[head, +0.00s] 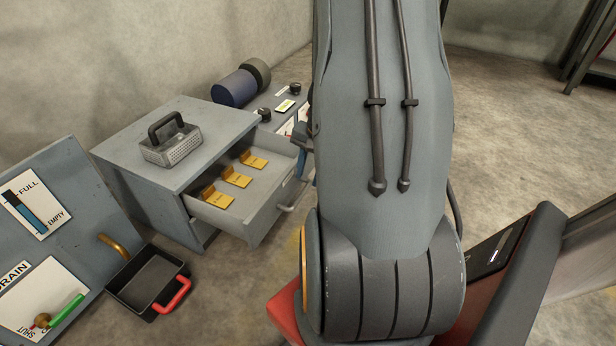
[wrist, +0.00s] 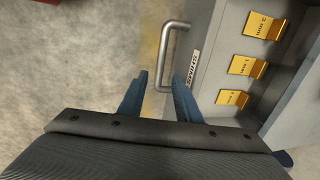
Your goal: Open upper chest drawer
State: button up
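The grey chest (head: 175,165) stands left of my arm in the head view, its upper drawer (head: 262,222) pulled well out. The drawer's bar handle (head: 290,207) is partly hidden by my arm; the wrist view shows the handle (wrist: 178,24) and drawer (wrist: 215,62) more fully. My gripper (wrist: 160,80) is open, its two blue fingers apart. The handle's lower end appears between the fingers in the wrist view; I cannot tell whether they touch it. In the head view the gripper is mostly hidden behind my arm, with a bit of blue showing.
Several yellow tabbed pieces (head: 238,179) lie in the drawer. A metal box with a black handle (head: 172,147) sits on the chest. A black tray with a red handle (head: 147,282) and a slanted panel (head: 62,170) stand at left. Floor is open beyond my arm.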

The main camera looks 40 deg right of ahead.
jog(key=shift+s+d+r+p, duration=0.15)
jog(key=shift+r+p, duration=0.15)
jog(key=shift+r, duration=0.35)
jog(key=shift+s+a+r+p, duration=0.1)
jog(key=shift+r+p, duration=0.15)
jog(key=shift+r, duration=0.4)
